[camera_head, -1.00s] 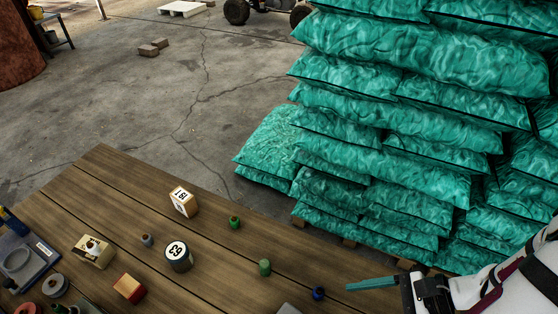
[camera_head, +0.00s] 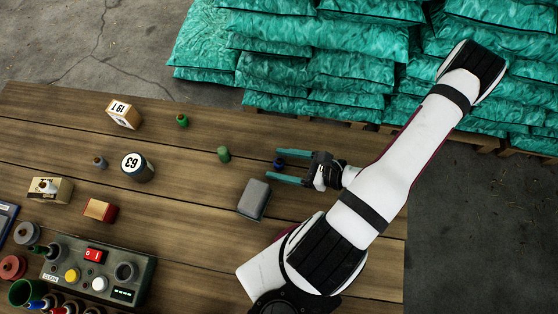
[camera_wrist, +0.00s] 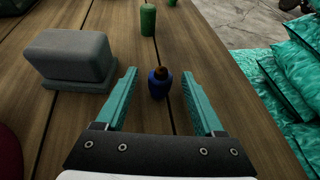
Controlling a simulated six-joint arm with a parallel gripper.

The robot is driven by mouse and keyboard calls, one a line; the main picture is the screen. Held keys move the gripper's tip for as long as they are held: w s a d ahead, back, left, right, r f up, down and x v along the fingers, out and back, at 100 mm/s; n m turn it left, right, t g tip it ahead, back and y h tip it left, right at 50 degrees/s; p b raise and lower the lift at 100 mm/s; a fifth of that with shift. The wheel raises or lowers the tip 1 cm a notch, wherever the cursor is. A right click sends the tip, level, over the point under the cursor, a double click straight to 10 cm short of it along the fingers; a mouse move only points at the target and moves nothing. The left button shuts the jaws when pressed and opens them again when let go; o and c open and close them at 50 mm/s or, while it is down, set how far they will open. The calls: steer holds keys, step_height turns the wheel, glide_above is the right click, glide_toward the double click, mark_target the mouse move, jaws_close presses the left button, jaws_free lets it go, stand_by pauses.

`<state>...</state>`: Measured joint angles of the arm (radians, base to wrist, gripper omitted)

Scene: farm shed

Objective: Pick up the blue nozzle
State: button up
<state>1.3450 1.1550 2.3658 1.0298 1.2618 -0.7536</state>
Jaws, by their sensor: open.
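The blue nozzle (camera_wrist: 159,84) stands upright on the wooden table in the wrist view, with a dark brownish top. It lies between the two teal fingers of my gripper (camera_wrist: 159,92), with a gap on each side. In the head view the nozzle (camera_head: 279,163) is a small dark blue shape between the fingertips of my gripper (camera_head: 291,167). My gripper is open and holds nothing. I cannot tell the exact height of the fingers over the table.
A grey block (camera_head: 254,199) sits left of my gripper. A green nozzle (camera_head: 223,154) stands beyond the fingertips, another green piece (camera_head: 182,120) farther off. A round container marked 63 (camera_head: 137,167) and a control box (camera_head: 98,270) are at left. Teal sacks (camera_head: 330,60) stand behind the table.

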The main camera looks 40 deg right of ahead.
steer(key=shift+w+a+f, duration=0.15)
steer(key=shift+w+a, duration=0.1)
steer(key=shift+w, duration=0.05)
jaws_close()
stand_by(0.3)
